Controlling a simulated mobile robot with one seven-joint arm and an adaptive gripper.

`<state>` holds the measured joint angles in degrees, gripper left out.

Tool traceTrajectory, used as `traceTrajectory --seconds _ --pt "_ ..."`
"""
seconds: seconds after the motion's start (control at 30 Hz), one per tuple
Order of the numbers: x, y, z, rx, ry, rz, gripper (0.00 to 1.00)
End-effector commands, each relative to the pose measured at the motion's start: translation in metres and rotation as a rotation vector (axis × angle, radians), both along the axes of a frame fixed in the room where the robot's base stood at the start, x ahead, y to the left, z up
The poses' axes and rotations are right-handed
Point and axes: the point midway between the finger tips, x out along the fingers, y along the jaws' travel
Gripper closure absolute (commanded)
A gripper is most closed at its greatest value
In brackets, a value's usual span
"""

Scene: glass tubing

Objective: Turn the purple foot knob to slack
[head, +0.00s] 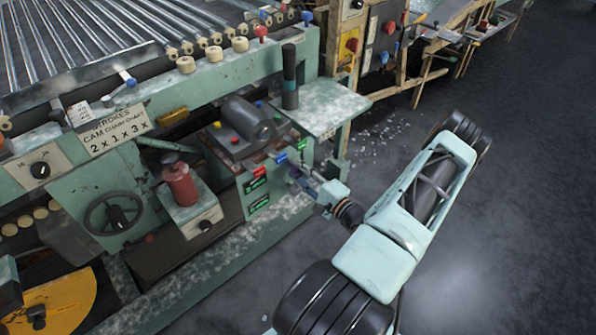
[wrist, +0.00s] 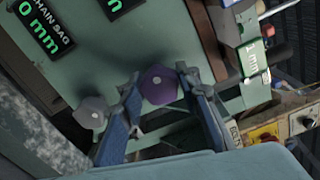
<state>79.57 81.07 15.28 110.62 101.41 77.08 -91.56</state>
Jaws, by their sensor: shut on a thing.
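The purple foot knob (wrist: 160,86) is a faceted knob with a pale centre dot, set against the green machine panel (wrist: 165,35). My gripper (wrist: 158,77) has its two blue fingers on either side of the knob and is shut on it. In the head view, my gripper (head: 306,183) reaches the right end of the machine, and the fingers and arm hide most of the knob there. A black display with green digits, labelled chain sag (wrist: 40,25), reads 0 mm at the upper left of the wrist view.
A grey knob (wrist: 90,112) sits just left of my left finger. In the head view, the machine has a handwheel (head: 114,212) and a red cylinder (head: 179,184). Open floor (head: 510,200) lies to the right.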

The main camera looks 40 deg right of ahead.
Motion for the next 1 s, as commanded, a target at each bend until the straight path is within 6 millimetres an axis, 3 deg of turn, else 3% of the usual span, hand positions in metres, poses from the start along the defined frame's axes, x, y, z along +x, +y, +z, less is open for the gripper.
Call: traceTrajectory --seconds 1.0 --pt "-0.0008 -0.0013 -0.002 -0.911 -0.07 -0.001 0.94"
